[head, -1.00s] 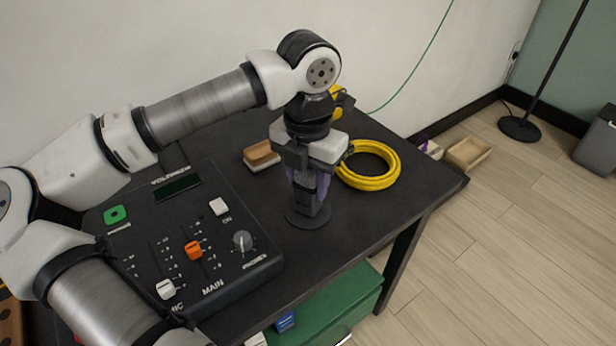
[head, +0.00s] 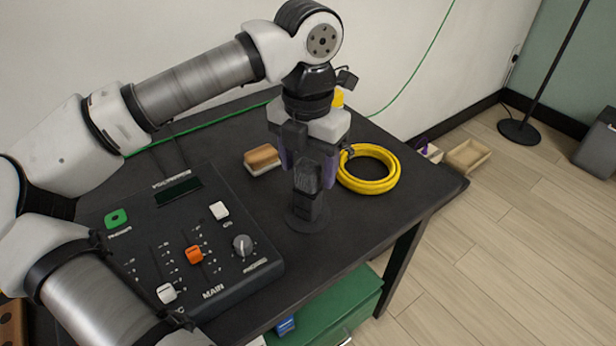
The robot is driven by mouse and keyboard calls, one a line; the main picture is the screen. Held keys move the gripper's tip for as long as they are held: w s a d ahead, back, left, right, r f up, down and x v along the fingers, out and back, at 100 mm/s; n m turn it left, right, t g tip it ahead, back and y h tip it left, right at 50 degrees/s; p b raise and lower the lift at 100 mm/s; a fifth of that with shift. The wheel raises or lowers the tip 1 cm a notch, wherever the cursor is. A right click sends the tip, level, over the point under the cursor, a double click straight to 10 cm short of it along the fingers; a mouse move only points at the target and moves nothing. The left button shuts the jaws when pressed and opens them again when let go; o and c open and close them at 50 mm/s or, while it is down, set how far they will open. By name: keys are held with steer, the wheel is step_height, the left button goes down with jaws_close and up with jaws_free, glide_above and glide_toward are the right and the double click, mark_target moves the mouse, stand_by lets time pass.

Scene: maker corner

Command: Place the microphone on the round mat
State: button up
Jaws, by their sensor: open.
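The microphone (head: 308,188) is a black, blocky piece with a rounded dark grey head. It stands upright on the dark round mat (head: 295,222), which shows as a thin disc around its foot on the black table. My gripper (head: 307,172) is open above the microphone, pointing down. Its purple fingers are apart on either side of the microphone's head, and I see a gap on both sides. The microphone's back side is hidden.
A dark mixer panel (head: 150,225) with sliders and a knob lies left of the mat. A wooden-backed brush (head: 262,158) and a coiled yellow cable (head: 394,184) lie nearby. Bare table (head: 345,225) lies right of the mat. A green box (head: 350,300) is below.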

step_height(320, 180, up, 8)
steer(key=shift+f, duration=0.2)
steer(key=shift+s, duration=0.1)
